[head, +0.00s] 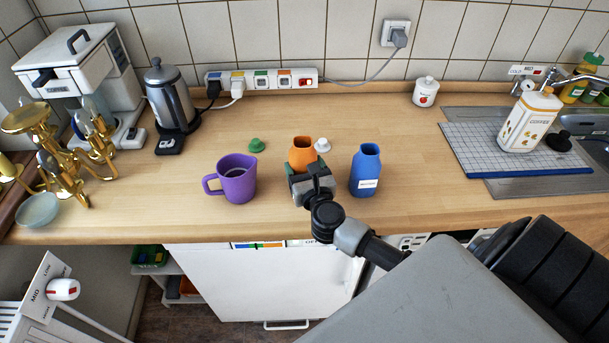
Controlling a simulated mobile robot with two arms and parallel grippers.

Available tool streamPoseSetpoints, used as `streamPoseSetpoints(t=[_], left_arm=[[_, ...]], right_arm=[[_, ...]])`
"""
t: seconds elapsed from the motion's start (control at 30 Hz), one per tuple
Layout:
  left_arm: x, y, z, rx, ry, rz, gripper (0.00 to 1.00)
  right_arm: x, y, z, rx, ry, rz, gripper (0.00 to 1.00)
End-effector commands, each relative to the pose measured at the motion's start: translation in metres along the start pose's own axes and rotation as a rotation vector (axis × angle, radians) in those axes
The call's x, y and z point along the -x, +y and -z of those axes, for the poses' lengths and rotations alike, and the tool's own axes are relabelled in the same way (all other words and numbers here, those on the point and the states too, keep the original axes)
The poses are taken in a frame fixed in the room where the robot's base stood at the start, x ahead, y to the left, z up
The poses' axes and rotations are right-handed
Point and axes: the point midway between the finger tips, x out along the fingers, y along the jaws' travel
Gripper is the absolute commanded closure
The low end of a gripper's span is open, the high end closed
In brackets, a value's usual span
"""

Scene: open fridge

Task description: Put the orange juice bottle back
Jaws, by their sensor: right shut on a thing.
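The orange juice bottle (302,149) stands on the wooden counter, with its open top and upper body showing. My right gripper (309,178) is shut on it from the front, and its fingers hide the lower part of the bottle. I cannot tell whether the base touches the counter. A white appliance front (265,282) with a handle, perhaps the fridge door, is below the counter edge. My left gripper is not in view.
A purple jug (236,180) stands left of the bottle and a blue bottle (365,172) close to its right. A green cap (256,145) and a white cap (322,145) lie behind. The counter right of the blue bottle is clear.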

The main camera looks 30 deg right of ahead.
Motion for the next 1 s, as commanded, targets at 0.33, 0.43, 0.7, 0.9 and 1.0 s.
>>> streamPoseSetpoints(t=[0.33,0.43,0.7,0.9,1.0], left_arm=[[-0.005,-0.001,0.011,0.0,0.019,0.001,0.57],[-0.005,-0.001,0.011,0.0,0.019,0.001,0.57],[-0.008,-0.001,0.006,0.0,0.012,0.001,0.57],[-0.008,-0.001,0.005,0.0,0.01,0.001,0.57],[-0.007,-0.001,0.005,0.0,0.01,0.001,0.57]], right_arm=[[0.0,0.0,0.023,0.001,0.0,0.0,0.57],[0.0,0.0,0.023,0.0,0.0,0.0,0.57],[0.0,0.0,0.026,0.001,0.001,-0.001,0.09],[0.0,0.0,0.026,0.001,0.001,-0.001,0.05],[0.0,0.0,0.025,0.001,0.0,-0.001,0.05]])
